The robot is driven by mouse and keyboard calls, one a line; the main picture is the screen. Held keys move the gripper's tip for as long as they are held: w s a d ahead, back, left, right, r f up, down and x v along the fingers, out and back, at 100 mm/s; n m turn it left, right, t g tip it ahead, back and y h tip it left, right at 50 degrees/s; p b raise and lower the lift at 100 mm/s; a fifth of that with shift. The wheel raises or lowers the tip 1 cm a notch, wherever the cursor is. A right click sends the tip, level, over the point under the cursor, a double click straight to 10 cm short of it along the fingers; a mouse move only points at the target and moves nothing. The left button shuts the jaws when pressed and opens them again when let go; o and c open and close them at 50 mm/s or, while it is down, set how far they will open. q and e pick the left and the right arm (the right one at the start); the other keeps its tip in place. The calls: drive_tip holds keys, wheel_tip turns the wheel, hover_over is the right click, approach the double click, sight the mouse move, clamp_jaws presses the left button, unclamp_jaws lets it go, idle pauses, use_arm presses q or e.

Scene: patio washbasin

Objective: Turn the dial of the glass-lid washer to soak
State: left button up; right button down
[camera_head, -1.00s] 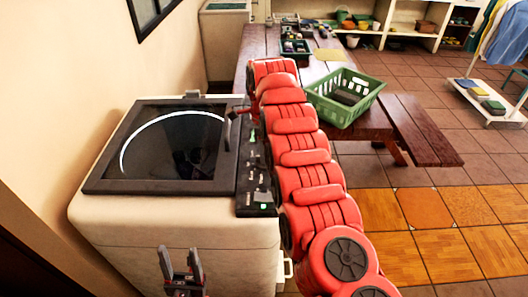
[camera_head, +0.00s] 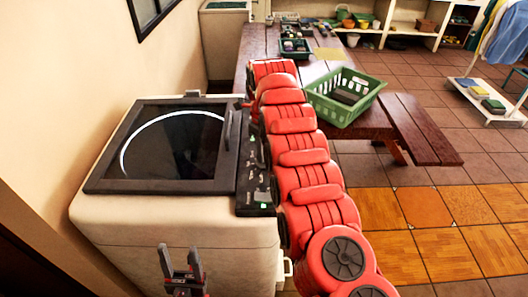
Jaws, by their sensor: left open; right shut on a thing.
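The glass-lid washer (camera_head: 175,222) is a cream box at the left with its dark glass lid (camera_head: 170,150) shut. Its black control panel (camera_head: 256,186) runs along the lid's right side, with small markings and a green light at the near end. My red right arm covers the panel's far part. Only a dark sliver of my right gripper (camera_head: 247,107) shows there beside the arm; it is shut at the panel, where the dial is hidden, so the dial's setting cannot be read. My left gripper (camera_head: 181,262) is open and empty in front of the washer.
A green basket (camera_head: 345,97) with a dark thing inside stands on a wooden table (camera_head: 385,122), right of my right arm. A bench (camera_head: 420,130) adjoins the table. Tiled floor is open at the right; a wall is close on the washer's left.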

idle(0.3)
drive_tip(key=c, duration=0.8)
unclamp_jaws()
wheel_tip(320, 180, up, 3)
drive_tip(key=shift+d+f, duration=0.1)
wheel_tip(320, 180, up, 3)
drive_tip(key=shift+f+p, duration=0.1)
drive_tip(key=shift+p, duration=0.85)
wheel_tip(320, 180, up, 12)
drive_tip(key=p, duration=1.1)
drive_tip(key=shift+f+p, duration=0.1)
drive_tip(key=shift+p, duration=0.3)
